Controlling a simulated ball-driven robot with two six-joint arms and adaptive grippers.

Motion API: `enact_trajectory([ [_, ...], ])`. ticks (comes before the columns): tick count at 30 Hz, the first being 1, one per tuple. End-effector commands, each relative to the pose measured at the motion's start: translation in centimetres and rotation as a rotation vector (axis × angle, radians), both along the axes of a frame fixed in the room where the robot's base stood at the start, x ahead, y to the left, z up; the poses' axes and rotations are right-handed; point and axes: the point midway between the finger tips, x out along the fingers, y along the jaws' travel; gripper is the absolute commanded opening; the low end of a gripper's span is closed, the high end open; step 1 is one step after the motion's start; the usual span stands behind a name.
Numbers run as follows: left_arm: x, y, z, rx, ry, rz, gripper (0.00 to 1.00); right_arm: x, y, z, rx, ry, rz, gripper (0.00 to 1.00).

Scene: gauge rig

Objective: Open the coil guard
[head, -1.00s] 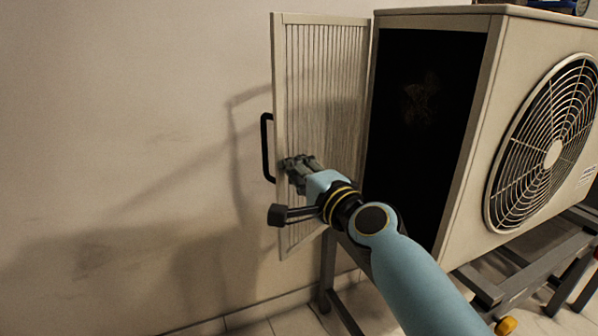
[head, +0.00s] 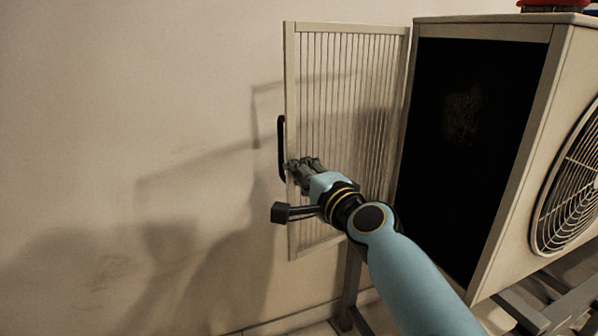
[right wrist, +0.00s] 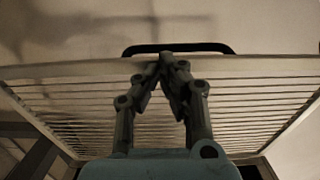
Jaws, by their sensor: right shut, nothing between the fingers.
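The coil guard (head: 345,70) is a pale slatted panel, swung wide open at the left side of the beige unit. Its black handle (head: 281,148) is on the guard's far left edge, on the side facing the wall. My right gripper (head: 291,168) is shut and empty, at the inner face of the guard near its free edge. In the right wrist view the closed fingertips (right wrist: 167,58) lie at the guard's edge (right wrist: 80,68), just short of the handle (right wrist: 180,47). I cannot tell whether they touch the guard. My left gripper is not in view.
The unit's dark opening (head: 465,150) is exposed to the right of the guard. A round fan grille (head: 575,185) is on the unit's right face. The unit stands on a grey metal frame (head: 350,285). A plain wall (head: 130,100) is close behind the guard.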

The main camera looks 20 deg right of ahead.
Motion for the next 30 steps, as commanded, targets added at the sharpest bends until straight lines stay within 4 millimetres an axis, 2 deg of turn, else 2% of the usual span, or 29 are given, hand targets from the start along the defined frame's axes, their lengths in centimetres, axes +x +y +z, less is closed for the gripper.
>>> enact_trajectory([
  [7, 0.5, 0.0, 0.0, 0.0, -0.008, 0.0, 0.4, -0.8, -0.2, -0.1, 0.0, 0.001, 0.0, 0.0],
  [21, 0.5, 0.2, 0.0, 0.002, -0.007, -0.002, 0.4, -10.0, -2.2, -0.1, -0.001, 0.003, 0.0, 0.0],
  [24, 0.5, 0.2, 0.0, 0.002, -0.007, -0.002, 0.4, -11.1, -2.5, -0.1, -0.001, 0.002, 0.0, 0.0],
  [30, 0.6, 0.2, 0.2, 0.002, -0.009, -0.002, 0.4, -11.9, -2.6, 0.1, 0.0, 0.002, 0.0, 0.0],
])
